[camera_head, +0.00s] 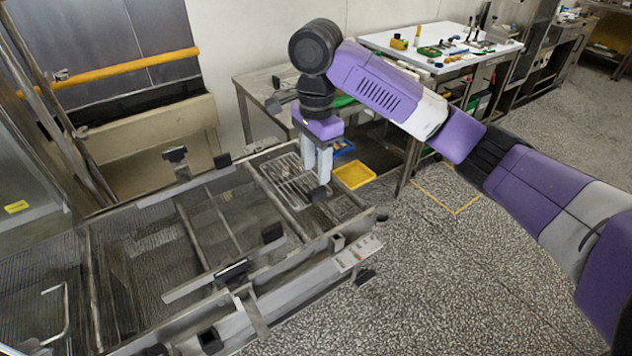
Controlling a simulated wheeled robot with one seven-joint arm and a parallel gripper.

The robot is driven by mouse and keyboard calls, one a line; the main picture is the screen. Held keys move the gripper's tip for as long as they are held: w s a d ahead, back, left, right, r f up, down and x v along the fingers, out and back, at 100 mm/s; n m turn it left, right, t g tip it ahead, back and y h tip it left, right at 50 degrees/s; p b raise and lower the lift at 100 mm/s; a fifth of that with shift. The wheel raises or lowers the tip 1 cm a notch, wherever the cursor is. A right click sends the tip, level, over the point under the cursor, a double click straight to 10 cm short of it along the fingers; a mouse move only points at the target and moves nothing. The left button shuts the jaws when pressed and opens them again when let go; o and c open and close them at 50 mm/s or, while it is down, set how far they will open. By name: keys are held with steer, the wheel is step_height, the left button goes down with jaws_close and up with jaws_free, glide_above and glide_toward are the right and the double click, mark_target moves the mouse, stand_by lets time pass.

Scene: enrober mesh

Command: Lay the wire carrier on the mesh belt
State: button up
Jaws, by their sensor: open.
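A wire carrier (283,184), a flat rack of thin pale bars, lies level at the right-hand end of the machine frame. Whether it rests directly on the mesh there cannot be made out. My gripper (317,180) points down at the carrier's right side, its two pale fingers spread apart. The fingers overlap the carrier's edge in the picture, and I cannot tell whether they touch it. The dark mesh belt (150,245) stretches left from there inside the metal frame, with bars crossing above it.
Frame rails (290,258) with dark clamps and a small control panel (358,253) line the near side. A grey table (262,84) and a white-topped bench (440,43) stand behind. Speckled floor at right is open.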

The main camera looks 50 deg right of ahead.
steer(key=shift+r, duration=2.2)
